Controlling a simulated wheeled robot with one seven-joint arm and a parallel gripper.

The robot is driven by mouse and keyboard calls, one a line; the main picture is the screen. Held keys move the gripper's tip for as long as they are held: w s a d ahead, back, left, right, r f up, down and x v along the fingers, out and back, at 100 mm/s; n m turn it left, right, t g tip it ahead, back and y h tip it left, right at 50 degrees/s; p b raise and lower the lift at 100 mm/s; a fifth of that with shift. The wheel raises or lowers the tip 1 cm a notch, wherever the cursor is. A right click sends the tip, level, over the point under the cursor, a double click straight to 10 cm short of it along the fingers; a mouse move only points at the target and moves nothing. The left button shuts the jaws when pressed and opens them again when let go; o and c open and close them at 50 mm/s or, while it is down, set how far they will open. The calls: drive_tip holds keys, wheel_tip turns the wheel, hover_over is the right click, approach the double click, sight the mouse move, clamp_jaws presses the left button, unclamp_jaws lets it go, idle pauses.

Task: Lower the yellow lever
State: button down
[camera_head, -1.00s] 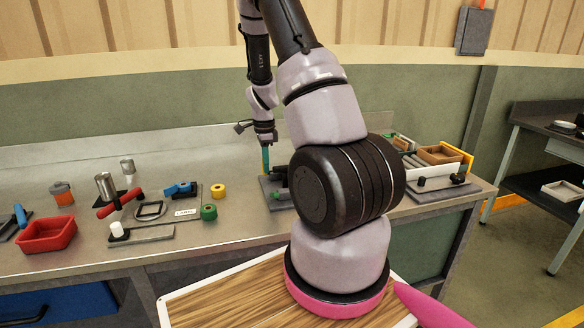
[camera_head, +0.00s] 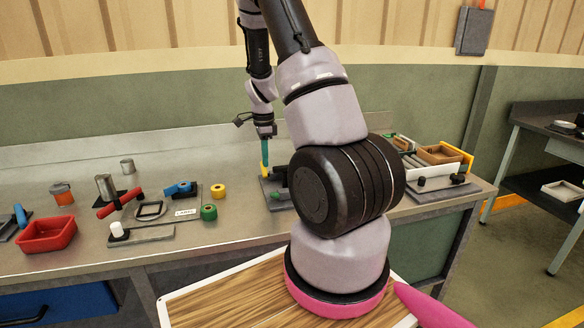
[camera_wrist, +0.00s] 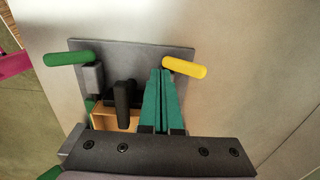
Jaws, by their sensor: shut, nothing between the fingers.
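The yellow lever (camera_wrist: 185,67) shows in the wrist view at the upper middle, as a rounded bar pointing right and slightly down at the edge of a grey plate (camera_wrist: 140,52). In the head view the lever (camera_head: 264,171) is a small yellow piece on the bench fixture. My gripper (camera_wrist: 160,72) has teal fingers, closed together and empty. Their tips are beside the lever's left end; I cannot tell whether they touch. In the head view my gripper (camera_head: 265,163) points down just above the lever. The lever's mount is partly hidden by the fingers.
A green lever (camera_wrist: 70,57) and a black handle (camera_wrist: 124,103) sit on the same plate, left of my fingers. My arm hides the bench's middle right.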

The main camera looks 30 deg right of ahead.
wheel_tip(320, 180, up, 7)
drive_tip(key=shift+s, duration=0.45)
idle(0.3)
drive_tip(key=shift+a, duration=0.15)
idle(0.5)
drive_tip(key=s+a+r+n+t+y, duration=0.1)
drive_tip(key=s+a+r+n+t, duration=0.1)
drive_tip(key=s+a+r+n, duration=0.4)
drive_tip(key=s+a+r+n+t, duration=0.15)
drive_tip(key=s+r, duration=0.25)
drive_tip(key=r, duration=0.5)
drive_tip(key=s+a+r+n+t+y, duration=0.1)
drive_tip(key=s+a+r+n+t, duration=0.1)
drive_tip(key=s+a+r+n, duration=0.35)
drive_tip(key=s+a+r+n+t, duration=0.1)
drive_tip(key=s+r+n, duration=0.3)
drive_tip(key=s, duration=0.4)
drive_tip(key=shift+a+r+t, duration=0.2)
drive_tip(key=shift+r+t, duration=0.15)
